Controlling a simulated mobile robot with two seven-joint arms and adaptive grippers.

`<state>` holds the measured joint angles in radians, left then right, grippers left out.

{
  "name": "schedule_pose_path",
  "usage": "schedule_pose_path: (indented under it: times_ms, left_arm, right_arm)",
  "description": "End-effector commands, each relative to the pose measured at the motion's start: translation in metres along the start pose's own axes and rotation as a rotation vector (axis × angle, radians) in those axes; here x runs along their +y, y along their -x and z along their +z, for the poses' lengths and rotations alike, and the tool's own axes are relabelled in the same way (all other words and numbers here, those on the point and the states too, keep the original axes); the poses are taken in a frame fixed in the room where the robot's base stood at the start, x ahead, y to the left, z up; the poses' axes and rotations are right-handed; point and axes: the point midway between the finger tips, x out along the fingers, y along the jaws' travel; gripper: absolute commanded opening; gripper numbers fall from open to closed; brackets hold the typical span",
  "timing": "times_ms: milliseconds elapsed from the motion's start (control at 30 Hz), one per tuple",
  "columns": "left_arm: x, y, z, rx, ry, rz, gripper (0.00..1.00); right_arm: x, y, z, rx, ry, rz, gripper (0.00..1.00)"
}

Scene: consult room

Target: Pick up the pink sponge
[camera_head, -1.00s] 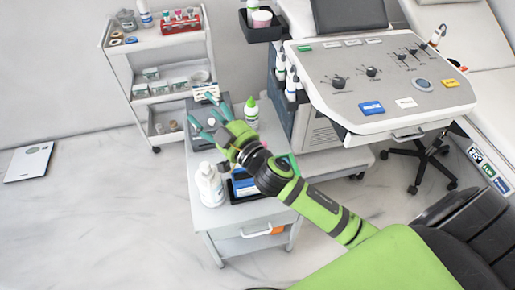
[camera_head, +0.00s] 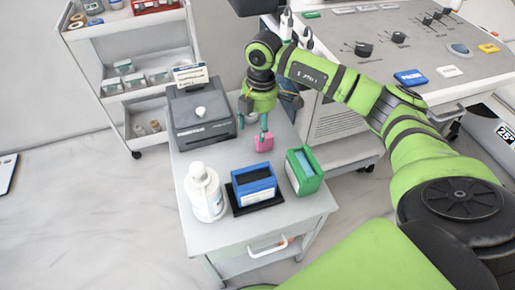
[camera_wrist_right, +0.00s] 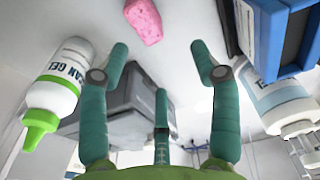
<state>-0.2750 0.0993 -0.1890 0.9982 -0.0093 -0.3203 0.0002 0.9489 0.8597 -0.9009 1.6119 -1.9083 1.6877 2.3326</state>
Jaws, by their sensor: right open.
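The pink sponge (camera_head: 264,142) lies on the grey-white cart top, between the grey printer-like device and the green box. It also shows at the top of the right wrist view (camera_wrist_right: 144,20), ahead of the fingers and slightly left of centre. My right gripper (camera_head: 254,118) hangs over the cart, pointing down, just behind and above the sponge. In the wrist view my right gripper (camera_wrist_right: 160,62) has its teal fingers spread wide with nothing between them. In the head view a fingertip overlaps the sponge's top edge; I cannot tell whether they touch. My left gripper is not in view.
A green box (camera_head: 304,171), a blue box (camera_head: 254,184) and a white pump bottle (camera_head: 204,192) stand near the sponge. The grey device (camera_head: 201,118) is to its left. A scan gel bottle (camera_wrist_right: 60,85) is left in the wrist view. The console (camera_head: 400,65) stands right.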

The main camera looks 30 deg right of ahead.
Motion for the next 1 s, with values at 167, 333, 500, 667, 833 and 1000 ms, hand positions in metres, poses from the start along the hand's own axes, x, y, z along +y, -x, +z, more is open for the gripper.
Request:
schedule_pose_path:
  times_ms: [167, 333, 500, 667, 833, 1000]
  left_arm:
    - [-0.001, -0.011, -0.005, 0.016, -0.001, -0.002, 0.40]
    - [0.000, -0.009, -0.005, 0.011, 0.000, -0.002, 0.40]
    - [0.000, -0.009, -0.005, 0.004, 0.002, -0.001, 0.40]
    - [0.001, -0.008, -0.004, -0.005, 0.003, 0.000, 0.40]
    - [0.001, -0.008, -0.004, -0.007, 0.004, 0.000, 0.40]
    - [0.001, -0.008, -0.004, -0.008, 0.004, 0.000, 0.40]
  right_arm:
    - [0.002, -0.009, 0.024, -0.081, -0.067, -0.004, 0.63]
    - [0.002, -0.025, 0.026, -0.082, -0.069, -0.008, 0.63]
    - [0.005, -0.050, 0.030, -0.080, -0.067, -0.008, 0.63]
    - [0.006, -0.070, 0.032, -0.079, -0.065, -0.007, 0.63]
    - [0.006, -0.074, 0.032, -0.078, -0.064, -0.004, 0.63]
    - [0.006, -0.074, 0.031, -0.078, -0.064, -0.005, 0.47]
